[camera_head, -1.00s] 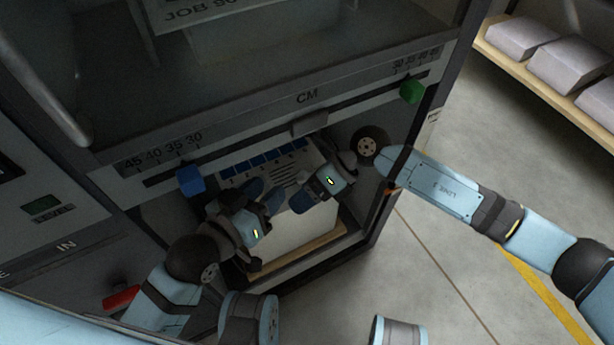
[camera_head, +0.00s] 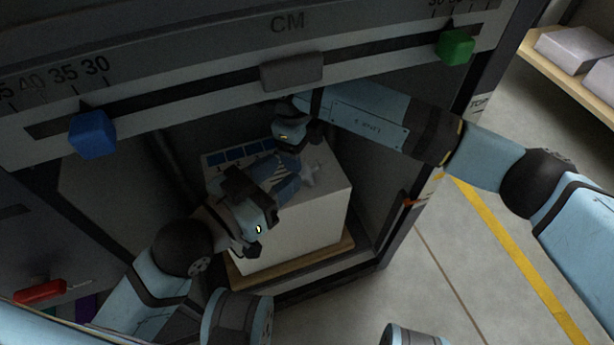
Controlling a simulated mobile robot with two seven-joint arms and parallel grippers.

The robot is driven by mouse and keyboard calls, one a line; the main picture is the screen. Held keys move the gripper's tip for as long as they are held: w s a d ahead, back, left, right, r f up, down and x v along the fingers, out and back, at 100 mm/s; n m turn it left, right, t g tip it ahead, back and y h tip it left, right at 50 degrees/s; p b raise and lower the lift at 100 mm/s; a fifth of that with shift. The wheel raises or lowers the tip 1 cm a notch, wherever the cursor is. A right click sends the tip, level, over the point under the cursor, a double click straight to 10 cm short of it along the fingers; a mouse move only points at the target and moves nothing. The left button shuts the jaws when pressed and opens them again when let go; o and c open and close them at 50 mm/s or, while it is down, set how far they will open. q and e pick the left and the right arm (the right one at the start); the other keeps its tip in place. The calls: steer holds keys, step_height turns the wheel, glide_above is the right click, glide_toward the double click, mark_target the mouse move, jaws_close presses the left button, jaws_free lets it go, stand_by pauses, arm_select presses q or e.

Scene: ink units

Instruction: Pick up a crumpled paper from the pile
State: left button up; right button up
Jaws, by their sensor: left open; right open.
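The paper pile (camera_head: 295,228) is a tall white stack inside the machine's open bay. A small pale crumpled shape, likely the crumpled paper (camera_head: 313,173), lies on top toward the right side. My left gripper (camera_head: 272,182) reaches in from the lower left over the pile's left part and is open. My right gripper (camera_head: 290,164) points down over the back of the pile, just left of the crumpled shape, and is open. The two grippers overlap in the picture, so their fingertips and part of the pile top are hidden. I see no paper between the fingers.
A rail with a blue slider (camera_head: 93,134), a grey central block (camera_head: 291,72) and a green slider (camera_head: 456,46) runs above the bay. A wooden board (camera_head: 290,262) lies under the pile. Open floor (camera_head: 440,280) and a shelf with wrapped packs (camera_head: 575,50) are at right.

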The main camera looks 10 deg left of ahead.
mark_target(306, 168)
steer(key=shift+d+f+b, duration=0.1)
steer(key=shift+f+b, duration=0.2)
steer(key=shift+f, duration=0.65)
step_height(306, 168, down, 5)
steer(key=b, duration=0.2)
steer(key=shift+s+d+r+b, duration=0.15)
steer(key=shift+r+b, duration=0.05)
steer(key=shift+b, duration=0.2)
arm_select(q)
steer(key=m, duration=0.1)
steer(key=w+a+m+t, duration=0.1)
steer(key=shift+w+a+r+m+h, duration=0.1)
steer(key=shift+w+r+m+h, duration=0.2)
steer(key=shift+m+h, duration=0.1)
arm_select(e)
steer(key=c, duration=1)
